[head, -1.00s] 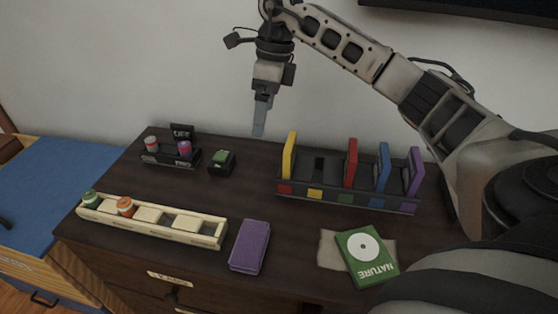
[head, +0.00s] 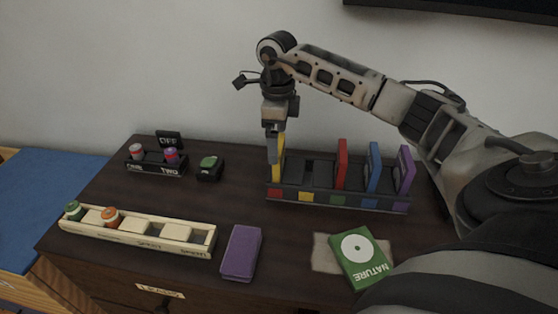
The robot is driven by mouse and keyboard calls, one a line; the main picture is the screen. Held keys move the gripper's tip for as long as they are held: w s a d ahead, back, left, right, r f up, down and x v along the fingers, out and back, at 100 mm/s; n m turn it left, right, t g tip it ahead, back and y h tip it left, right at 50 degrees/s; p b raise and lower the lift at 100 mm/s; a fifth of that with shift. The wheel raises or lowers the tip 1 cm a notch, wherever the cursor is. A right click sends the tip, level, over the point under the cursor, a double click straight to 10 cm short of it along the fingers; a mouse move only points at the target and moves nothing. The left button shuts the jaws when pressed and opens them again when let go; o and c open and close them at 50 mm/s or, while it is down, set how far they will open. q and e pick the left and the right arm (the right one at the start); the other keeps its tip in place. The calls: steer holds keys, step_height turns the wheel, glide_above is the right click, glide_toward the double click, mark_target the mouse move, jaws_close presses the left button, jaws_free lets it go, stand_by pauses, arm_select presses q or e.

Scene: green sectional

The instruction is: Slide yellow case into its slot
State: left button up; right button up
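The yellow case (head: 279,168) stands upright in the leftmost slot of the dark rack (head: 325,208), behind the red label (head: 274,194). The slot behind the yellow label (head: 306,197) is empty. My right gripper (head: 272,158) points down at the yellow case, its fingers overlapping the case's upper left part in the head view. The fingers are seen edge-on, so I cannot tell whether they are closed on it. My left gripper is out of view.
The red case (head: 342,163), blue case (head: 373,167) and purple case (head: 405,170) stand farther right in the rack. In front lie a purple box (head: 240,252) and a green Nature case (head: 362,262). A cream tray (head: 140,240) and small black holder (head: 157,168) are left.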

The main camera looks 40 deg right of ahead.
steer(key=f, duration=0.4)
steer(key=shift+s+f, duration=0.1)
steer(key=shift+s, duration=0.15)
steer(key=c, duration=0.9)
